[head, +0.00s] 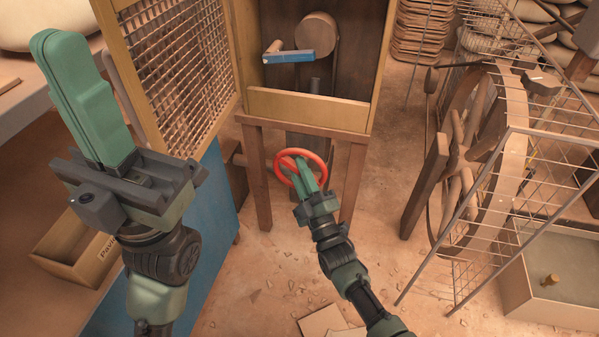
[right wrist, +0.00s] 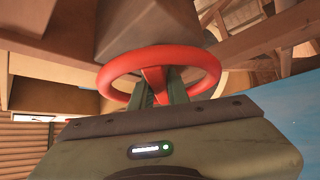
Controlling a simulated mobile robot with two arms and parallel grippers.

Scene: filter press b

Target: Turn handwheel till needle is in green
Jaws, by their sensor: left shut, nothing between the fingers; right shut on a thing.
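The red handwheel (head: 278,171) sits low under the wooden press cabinet, between its legs. My right gripper (head: 303,168) reaches the wheel from the front. In the right wrist view, the fingers of my right gripper (right wrist: 160,88) stand inside the rim of the handwheel (right wrist: 160,51), one on each side of a red spoke, and are shut on it. My left gripper (head: 60,45) is shut and empty, raised at the upper left, well apart from the wheel. No gauge, needle or green band can be made out in either view.
A wire cage (head: 485,215) and large wooden wheel (head: 485,150) stand right. A blue panel (head: 212,205) is left. Floor in front is mostly clear.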

